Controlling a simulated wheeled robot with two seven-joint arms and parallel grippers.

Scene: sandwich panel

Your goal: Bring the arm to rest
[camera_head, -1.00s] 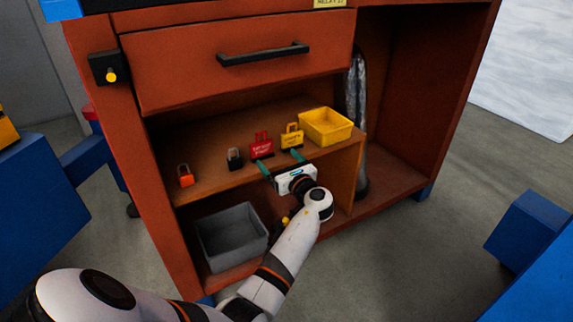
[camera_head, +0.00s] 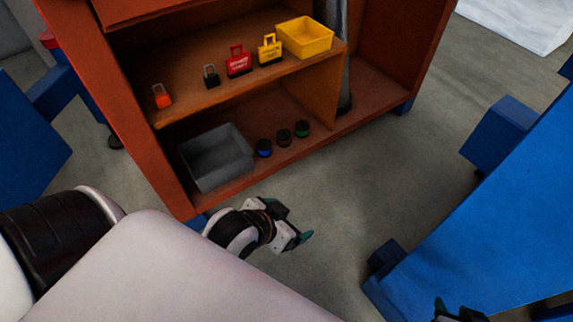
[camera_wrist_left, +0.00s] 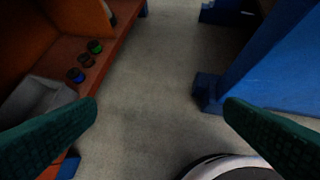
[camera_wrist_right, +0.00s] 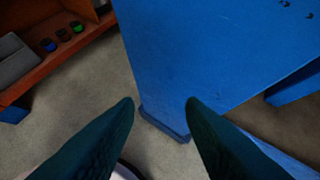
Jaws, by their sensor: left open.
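My left gripper (camera_head: 294,235) is in front of the orange cabinet (camera_head: 175,190), low over the grey floor and clear of the shelves. Its green fingers are wide apart and empty in the left wrist view (camera_wrist_left: 162,108). My right gripper (camera_wrist_right: 160,105) shows in its wrist view with a gap between the fingertips and nothing held, in front of a blue structure. Only a dark part of it (camera_head: 455,312) shows at the lower right edge of the head view.
The shelf holds an orange padlock (camera_head: 162,98), black padlock (camera_head: 211,77), red tag (camera_head: 239,64), yellow tag (camera_head: 270,50) and yellow bin (camera_head: 306,38). Below are a grey bin (camera_head: 216,158) and blue, dark and green round pieces (camera_head: 284,137). Blue structure (camera_head: 480,240) stands right.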

